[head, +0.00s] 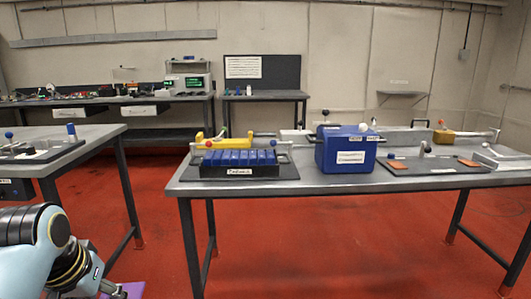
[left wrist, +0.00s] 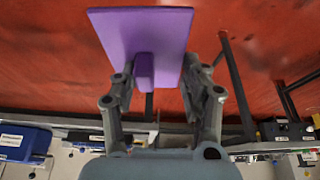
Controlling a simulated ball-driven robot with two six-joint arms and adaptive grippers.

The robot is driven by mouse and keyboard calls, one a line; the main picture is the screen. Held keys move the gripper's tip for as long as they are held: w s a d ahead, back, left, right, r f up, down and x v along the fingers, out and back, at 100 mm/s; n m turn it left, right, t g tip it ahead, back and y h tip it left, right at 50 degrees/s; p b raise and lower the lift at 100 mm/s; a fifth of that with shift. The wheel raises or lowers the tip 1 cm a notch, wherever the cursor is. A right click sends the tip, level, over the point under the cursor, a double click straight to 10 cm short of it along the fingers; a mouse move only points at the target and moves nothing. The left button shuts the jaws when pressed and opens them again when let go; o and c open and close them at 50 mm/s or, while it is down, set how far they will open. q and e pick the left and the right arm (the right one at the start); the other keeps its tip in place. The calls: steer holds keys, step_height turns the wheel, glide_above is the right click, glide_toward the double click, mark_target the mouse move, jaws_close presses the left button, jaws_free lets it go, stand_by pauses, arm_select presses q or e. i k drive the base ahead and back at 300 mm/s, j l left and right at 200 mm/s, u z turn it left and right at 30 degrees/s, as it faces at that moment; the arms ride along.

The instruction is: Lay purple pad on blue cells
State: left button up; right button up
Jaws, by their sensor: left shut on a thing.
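The purple pad (left wrist: 140,32) is a flat square plate with a small block handle (left wrist: 144,72). My left gripper (left wrist: 162,75) is shut on this handle, and the plate shows beyond the fingertips. In the head view only a bit of the pad (head: 133,290) shows at the bottom edge, low over the red floor, beside my left arm. The blue cells (head: 239,158) stand in a row in a black tray (head: 240,172) on the left part of the main table, well away from the pad. My right gripper is not in view.
A blue box (head: 346,148) with a white label stands right of the cells. A yellow tool (head: 222,143) lies behind them. A dark mat (head: 430,174) with parts is farther right. Another table (head: 95,143) stands at the left, with open red floor (head: 150,215) between.

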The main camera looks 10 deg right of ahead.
mark_target(241, 154)
steer(key=i+j+z, duration=0.1)
steer(key=z, duration=0.3)
steer(key=i+j+z, duration=0.15)
steer(key=z, duration=0.25)
steer(key=i+j+z, duration=0.1)
steer(key=j+z, duration=0.15)
steer(key=z, duration=0.2)
steer(key=j+z, duration=0.2)
steer(key=z, duration=0.2)
steer(key=i, duration=0.05)
